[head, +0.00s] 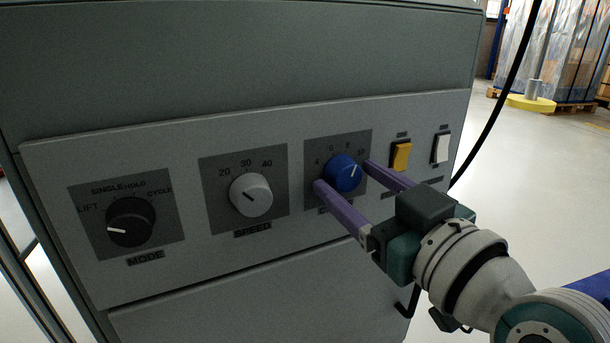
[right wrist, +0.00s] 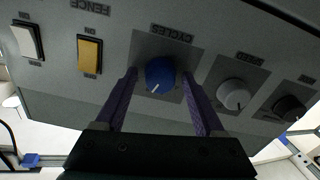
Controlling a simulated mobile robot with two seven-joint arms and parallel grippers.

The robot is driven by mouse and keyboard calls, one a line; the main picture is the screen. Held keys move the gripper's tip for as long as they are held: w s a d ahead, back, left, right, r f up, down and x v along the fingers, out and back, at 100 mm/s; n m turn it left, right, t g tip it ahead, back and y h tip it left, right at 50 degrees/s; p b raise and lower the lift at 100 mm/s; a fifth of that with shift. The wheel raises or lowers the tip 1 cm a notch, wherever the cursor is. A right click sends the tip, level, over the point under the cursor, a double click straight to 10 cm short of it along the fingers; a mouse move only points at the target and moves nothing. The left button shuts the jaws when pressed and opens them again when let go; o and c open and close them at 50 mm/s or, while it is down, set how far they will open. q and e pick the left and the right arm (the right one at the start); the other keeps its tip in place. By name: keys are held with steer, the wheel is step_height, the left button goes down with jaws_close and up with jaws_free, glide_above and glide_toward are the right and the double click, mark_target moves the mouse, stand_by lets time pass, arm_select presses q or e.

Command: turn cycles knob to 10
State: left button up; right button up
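The blue cycles knob (head: 343,174) sits on a dark square plate on the grey control panel. Its white pointer is toward the upper right, near the 10 mark in the head view. The knob also shows in the right wrist view (right wrist: 160,74), where the picture is upside down and its label reads CYCLES. My right gripper (head: 344,175) is open, its two purple fingers on either side of the knob. In the right wrist view a small gap shows between each finger and the knob. My left gripper is not in view.
Left of it are the white speed knob (head: 251,195) and the black mode knob (head: 130,222). A yellow switch (head: 401,157) and a white switch (head: 441,149) are close on the right. A black cable (head: 497,105) hangs beside the cabinet.

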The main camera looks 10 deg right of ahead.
jaws_close()
stand_by(0.3)
steer(key=m+p, duration=0.2)
steer(key=m, duration=0.1)
steer(key=shift+r, duration=0.1)
steer(key=shift+m+p, duration=0.65)
steer(key=shift+m, duration=1.85)
steer(key=shift+o, duration=1)
jaws_free()
steer(key=shift+a, duration=0.1)
